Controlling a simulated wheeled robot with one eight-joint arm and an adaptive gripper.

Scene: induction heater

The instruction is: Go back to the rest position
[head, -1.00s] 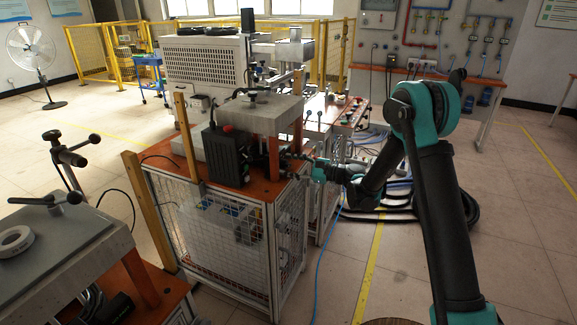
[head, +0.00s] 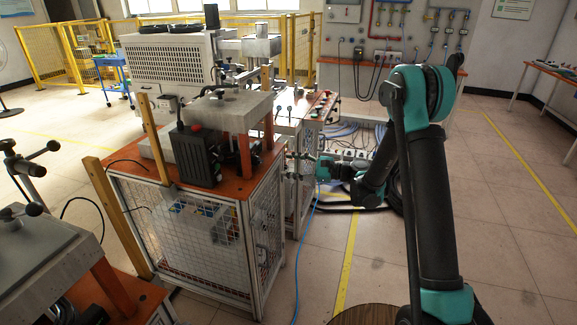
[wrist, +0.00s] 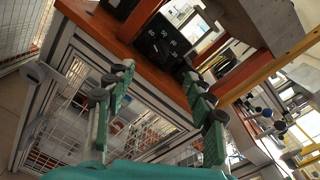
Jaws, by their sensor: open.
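My teal and black arm reaches forward from the lower right in the head view. My gripper (head: 293,166) is at its far end, beside the right side of the orange-topped mesh cabinet. In the wrist view my gripper (wrist: 158,78) has its two green fingers spread apart with nothing between them. Beyond the fingers are the orange top's edge (wrist: 172,83) and a black box with a numbered dial (wrist: 161,42). Whether the fingertips touch the cabinet cannot be told.
The mesh cabinet (head: 213,238) carries a grey block on orange posts (head: 228,108). A second grey-topped bench (head: 45,258) is at lower left. A wall bench with cables (head: 350,130) stands behind. Open floor (head: 500,220) lies to the right of my arm.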

